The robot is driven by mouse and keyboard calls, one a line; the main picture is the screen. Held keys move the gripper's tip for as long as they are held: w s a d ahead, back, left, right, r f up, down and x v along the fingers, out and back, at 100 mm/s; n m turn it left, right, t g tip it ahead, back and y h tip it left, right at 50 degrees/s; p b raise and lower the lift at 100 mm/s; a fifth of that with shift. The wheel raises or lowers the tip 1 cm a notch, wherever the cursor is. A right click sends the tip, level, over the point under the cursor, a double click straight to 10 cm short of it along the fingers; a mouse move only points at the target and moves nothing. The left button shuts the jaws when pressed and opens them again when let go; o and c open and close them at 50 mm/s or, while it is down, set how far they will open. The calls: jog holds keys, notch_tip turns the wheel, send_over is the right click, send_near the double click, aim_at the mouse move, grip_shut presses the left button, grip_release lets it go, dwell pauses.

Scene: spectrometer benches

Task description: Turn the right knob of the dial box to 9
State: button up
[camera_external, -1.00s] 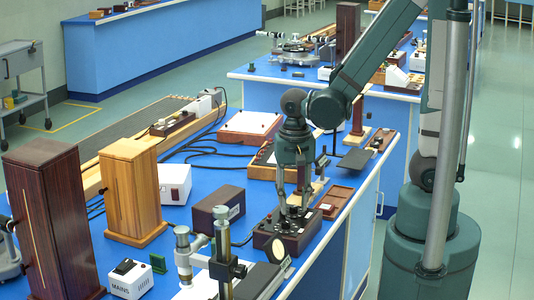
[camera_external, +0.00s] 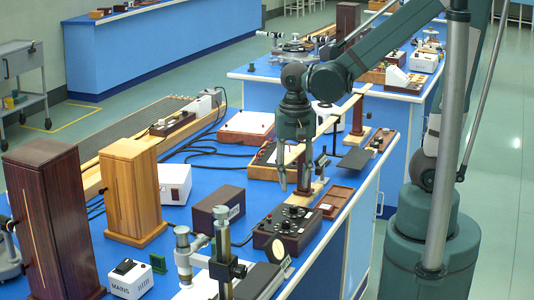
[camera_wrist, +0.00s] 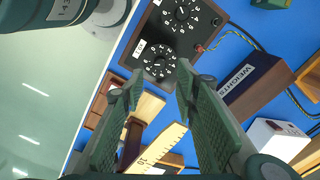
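The dial box (camera_external: 270,243) is a dark brown box with black knobs near the bench's front edge. The wrist view shows the dial box (camera_wrist: 147,30) at the top, with two round black knobs ringed by white numbers. One knob (camera_wrist: 181,13) is at the top edge, and the other knob (camera_wrist: 158,65) is nearer my fingertips. Their pointer settings are too small to read surely. My gripper (camera_external: 293,186) is above the bench just behind the box, apart from the knobs. In the wrist view my gripper (camera_wrist: 158,82) has its fingers spread with nothing between them.
A dark box labelled WEIGHTS (camera_wrist: 250,88) stands beside the dial box. A wooden rule on a stand (camera_wrist: 158,148) lies below my fingers in the wrist view. A microscope-like instrument (camera_external: 222,255) stands in front, and a small brown tray (camera_external: 335,197) lies to the right.

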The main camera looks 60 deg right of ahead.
jog(key=shift+r, duration=2.2)
jog(key=shift+r, duration=0.1)
notch_tip(320, 180, up, 9)
jog(key=d+n+t, duration=0.2)
jog(key=n+t, duration=0.5)
jog(key=n, duration=0.4)
jog(key=shift+w+d+r+n, duration=0.2)
jog(key=shift+w+d+n, duration=0.1)
jog(key=shift+w, duration=0.15)
